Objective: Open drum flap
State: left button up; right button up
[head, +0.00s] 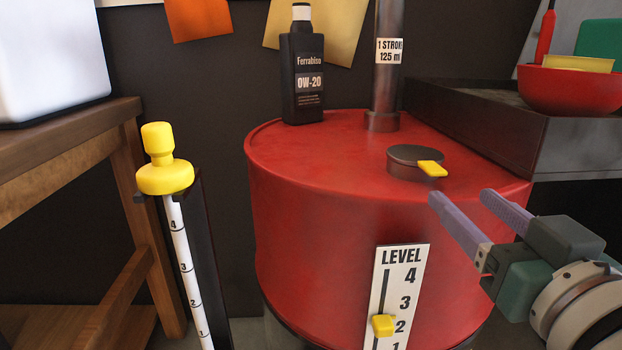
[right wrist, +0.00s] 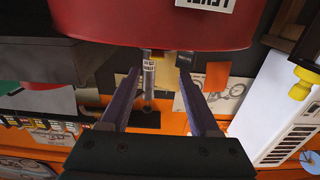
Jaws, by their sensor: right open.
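The red drum (head: 330,210) stands in the middle of the head view. On its top, near the right front, lies a round dark flap (head: 408,155) with a yellow tab (head: 432,168) pointing to the front right; it looks closed and flat. My right gripper (head: 461,198) is just in front and to the right of the tab, its two purple fingers apart and empty, not touching it. In the right wrist view the drum (right wrist: 120,28) appears upside down at the top, beyond the open fingers (right wrist: 160,71). My left gripper is not in view.
A black oil bottle (head: 303,75) and a grey pipe (head: 386,70) stand on the drum. A dark tray (head: 480,115) with a red bowl (head: 570,90) is at right. A yellow-topped gauge (head: 165,178) and a wooden bench (head: 75,130) are at left.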

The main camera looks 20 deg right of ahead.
aim_at(439, 174)
jog(key=x, duration=0.9)
jog(key=shift+d+b, duration=0.35)
jog(key=shift+b, duration=0.05)
grip_shut()
dwell(0.9)
